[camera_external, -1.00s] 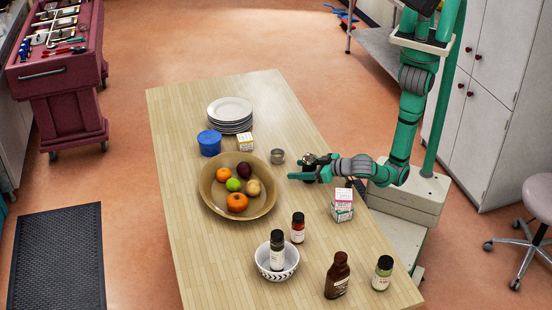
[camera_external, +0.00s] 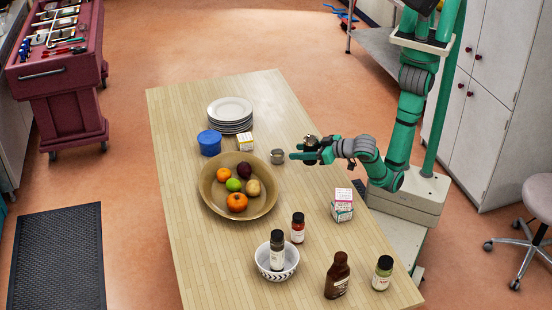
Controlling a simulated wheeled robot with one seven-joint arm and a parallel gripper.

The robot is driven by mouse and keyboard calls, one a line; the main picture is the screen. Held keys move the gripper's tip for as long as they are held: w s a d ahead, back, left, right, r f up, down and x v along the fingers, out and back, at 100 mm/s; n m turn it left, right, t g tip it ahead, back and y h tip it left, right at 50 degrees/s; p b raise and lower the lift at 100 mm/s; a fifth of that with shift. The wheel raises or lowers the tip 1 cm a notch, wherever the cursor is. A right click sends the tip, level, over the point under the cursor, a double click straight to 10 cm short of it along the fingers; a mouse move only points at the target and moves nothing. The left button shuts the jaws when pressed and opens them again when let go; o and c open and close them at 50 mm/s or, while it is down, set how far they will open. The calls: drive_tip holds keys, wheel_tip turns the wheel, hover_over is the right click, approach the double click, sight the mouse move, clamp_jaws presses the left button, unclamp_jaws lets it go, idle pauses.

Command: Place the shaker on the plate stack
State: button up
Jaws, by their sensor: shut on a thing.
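The stack of white plates (camera_external: 231,126) stands at the far end of the table, to the left of and beyond my gripper. The top plate is bare.
A blue tub (camera_external: 209,143) and a small box (camera_external: 246,142) stand near the plates. The table's far right is clear.

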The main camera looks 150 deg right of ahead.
drive_tip(key=shift+r, duration=0.85)
drive_tip(key=s+d+n+t, duration=0.1)
drive_tip(key=d+n+t, duration=0.2)
drive_tip(key=d, duration=0.7)
drive_tip(key=s+d+r+m+g, duration=0.2)
drive_tip(key=s+d+r, duration=0.4)
drive_tip(key=s+d, duration=0.45)
drive_tip(key=s+d+r+m+g, duration=0.1)
drive_tip(key=s+d+r, duration=0.4)
drive_tip(key=s+d, duration=0.55)
hover_over(223, 106)
drive_tip(key=a, duration=0.1)
wheel_tip(223, 106, down, 8)
drive_tip(key=shift+a+f, duration=0.1)
drive_tip(key=shift+w+d+f, duration=0.15)
drive_tip(key=shift+d+f, duration=0.3)
drive_tip(key=shift+f, duration=0.1)
wheel_tip(223, 106, down, 3)
drive_tip(key=shift+d, duration=0.1)
drive_tip(key=shift+f, duration=0.1)
